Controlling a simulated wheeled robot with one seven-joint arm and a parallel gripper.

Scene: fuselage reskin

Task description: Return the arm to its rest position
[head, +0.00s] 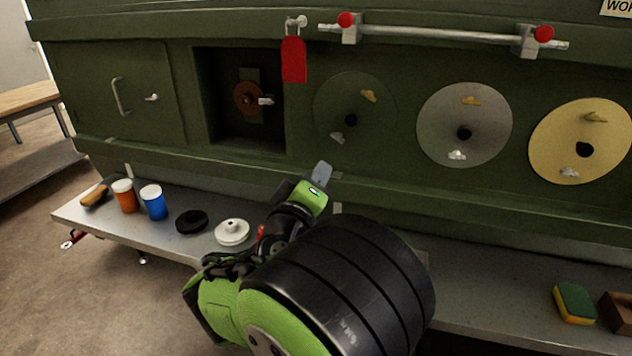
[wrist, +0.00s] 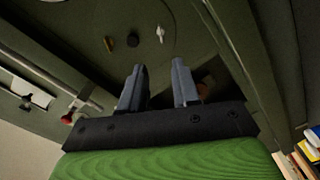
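My arm reaches up from the bottom middle of the head view toward the green panel wall (head: 340,180). My gripper (head: 322,173) is in front of the lower part of the wall, below the dark green disc (head: 352,118). In the wrist view my gripper (wrist: 158,86) has its two grey fingers apart, with nothing between them. The wall's dark green disc with small knobs (wrist: 150,22) shows beyond the fingers. My forearm hides part of the shelf.
A grey shelf (head: 140,232) runs along the wall's foot, bearing an orange jar (head: 125,198), a blue jar (head: 154,204), a black disc (head: 191,222), a white disc (head: 232,233) and a sponge (head: 574,304). A red tag (head: 293,60) hangs beside a rail (head: 440,36).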

